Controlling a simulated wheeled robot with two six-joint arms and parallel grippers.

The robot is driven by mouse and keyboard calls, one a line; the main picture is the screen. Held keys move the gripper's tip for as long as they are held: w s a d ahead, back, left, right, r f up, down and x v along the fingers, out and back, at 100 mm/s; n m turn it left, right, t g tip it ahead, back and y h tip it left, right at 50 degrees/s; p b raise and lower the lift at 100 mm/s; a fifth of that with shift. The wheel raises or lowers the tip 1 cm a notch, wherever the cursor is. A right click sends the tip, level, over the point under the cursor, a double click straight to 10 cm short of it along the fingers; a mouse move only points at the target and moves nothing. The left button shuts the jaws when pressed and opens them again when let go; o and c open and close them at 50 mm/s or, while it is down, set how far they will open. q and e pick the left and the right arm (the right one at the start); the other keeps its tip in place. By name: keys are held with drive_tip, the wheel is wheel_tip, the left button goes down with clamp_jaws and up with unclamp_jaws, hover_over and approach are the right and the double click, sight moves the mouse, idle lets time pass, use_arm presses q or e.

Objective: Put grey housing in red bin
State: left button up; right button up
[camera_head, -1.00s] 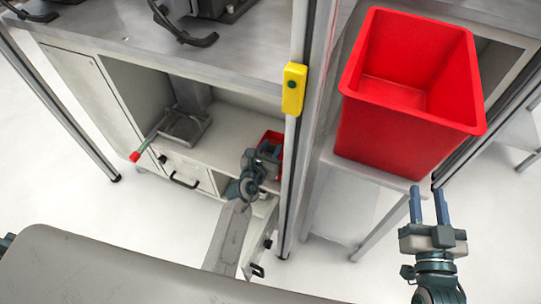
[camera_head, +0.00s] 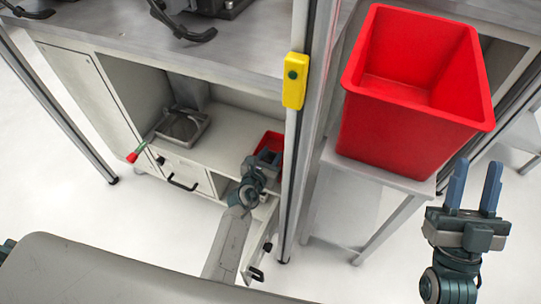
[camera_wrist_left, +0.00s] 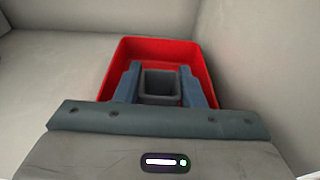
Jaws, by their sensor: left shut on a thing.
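My left gripper (camera_head: 266,158) reaches into the lower shelf of the cabinet. In the left wrist view its two blue-grey fingers (camera_wrist_left: 163,88) are shut on the grey housing (camera_wrist_left: 160,98), a small square hollow piece with its opening showing. Behind and around the housing in that view is a small red bin (camera_wrist_left: 125,50); how far the housing is above its floor I cannot tell. The small red bin (camera_head: 270,138) is partly hidden by my gripper in the head view. My right gripper (camera_head: 473,187) is open and empty at the right.
A large red bin (camera_head: 400,135) stands empty on a side table at the right. A metal post with a yellow box (camera_head: 295,80) rises beside my left arm. A grey metal tray (camera_head: 182,126) lies on the shelf, left of my left gripper.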

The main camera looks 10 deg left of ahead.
use_arm(q)
drive_tip(key=shift+f, duration=0.1)
drive_tip(key=o, duration=1)
use_arm(e)
drive_tip(key=shift+s+r+y, duration=0.2)
drive_tip(key=shift+y, duration=0.1)
use_arm(q)
drive_tip(key=p+v, duration=0.1)
drive_tip(key=v, duration=1)
drive_tip(key=shift+s+a+r+m+t+y, duration=0.25)
drive_tip(key=shift+s+a+r+m+t, duration=1.25)
drive_tip(key=shift+r+m, duration=3.75)
drive_tip(key=shift+s+a+r+m+t+y, duration=0.2)
drive_tip(key=shift+s+a+r+m+t, duration=1.35)
drive_tip(key=shift+r+m, duration=3.65)
drive_tip(key=shift+s+a+r+m+t+y, duration=0.25)
drive_tip(key=shift+s+a+r+m+t, duration=0.5)
drive_tip(key=shift+s+a+r+m, duration=4.1)
use_arm(e)
drive_tip(key=w+f+m+g+h, duration=0.1)
drive_tip(key=w+f+g, duration=0.2)
drive_tip(key=f, duration=0.3)
drive_tip(key=shift+f+m+g+h, duration=0.3)
drive_tip(key=shift+f+g+h, duration=0.1)
drive_tip(key=shift+g, duration=0.3)
